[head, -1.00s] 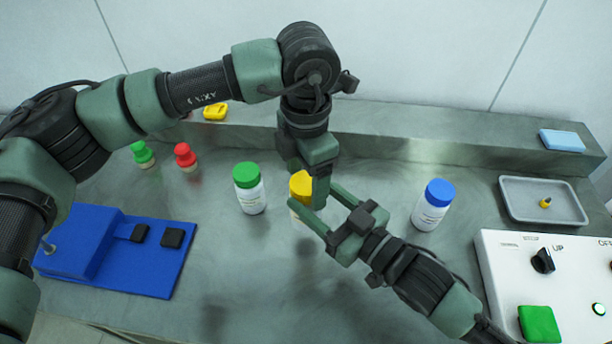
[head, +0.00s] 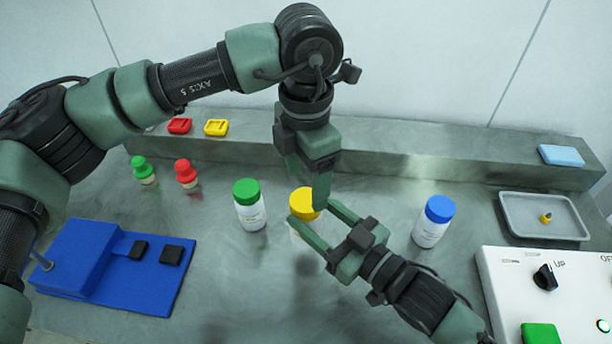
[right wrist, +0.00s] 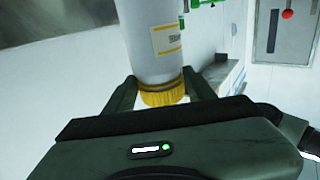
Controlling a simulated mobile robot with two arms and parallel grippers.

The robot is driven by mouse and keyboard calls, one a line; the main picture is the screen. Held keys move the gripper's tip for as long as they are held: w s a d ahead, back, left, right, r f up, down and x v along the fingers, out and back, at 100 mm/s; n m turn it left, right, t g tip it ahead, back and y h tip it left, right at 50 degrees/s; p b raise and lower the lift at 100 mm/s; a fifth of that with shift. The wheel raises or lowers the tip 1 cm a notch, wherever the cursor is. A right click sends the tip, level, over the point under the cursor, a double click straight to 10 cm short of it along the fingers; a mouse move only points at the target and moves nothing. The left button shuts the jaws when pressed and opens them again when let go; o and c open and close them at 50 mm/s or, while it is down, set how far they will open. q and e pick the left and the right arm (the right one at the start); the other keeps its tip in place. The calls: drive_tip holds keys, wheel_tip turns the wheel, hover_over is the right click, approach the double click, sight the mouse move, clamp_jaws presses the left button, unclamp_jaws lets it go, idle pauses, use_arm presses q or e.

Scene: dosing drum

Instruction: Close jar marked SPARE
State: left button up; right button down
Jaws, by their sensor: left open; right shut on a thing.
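A white jar with a yellow lid (head: 304,204) stands in the middle of the bench, partly hidden behind my grippers. The right wrist view shows its white body (right wrist: 155,45) upside down, with a label too small to read surely, and the ribbed yellow lid (right wrist: 162,95) on its end. I cannot tell how tight the lid is. My right gripper (head: 314,213) comes from the lower right and is shut on this jar, near the lid.
A green-lidded jar (head: 250,206) stands to the left, a blue-lidded jar (head: 433,222) to the right. Green (head: 143,170) and red (head: 186,174) stamp-like pieces, a blue fixture (head: 110,265), a grey tray (head: 510,228) and a white control panel (head: 500,285) flank the work area.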

sight(306, 200)
use_arm(q)
wheel_tip(306, 200, up, 3)
drive_tip(key=n, duration=0.6)
drive_tip(key=shift+r, duration=0.2)
drive_tip(key=shift+f, duration=4)
drive_tip(key=c, duration=1.5)
drive_tip(key=m, duration=0.6)
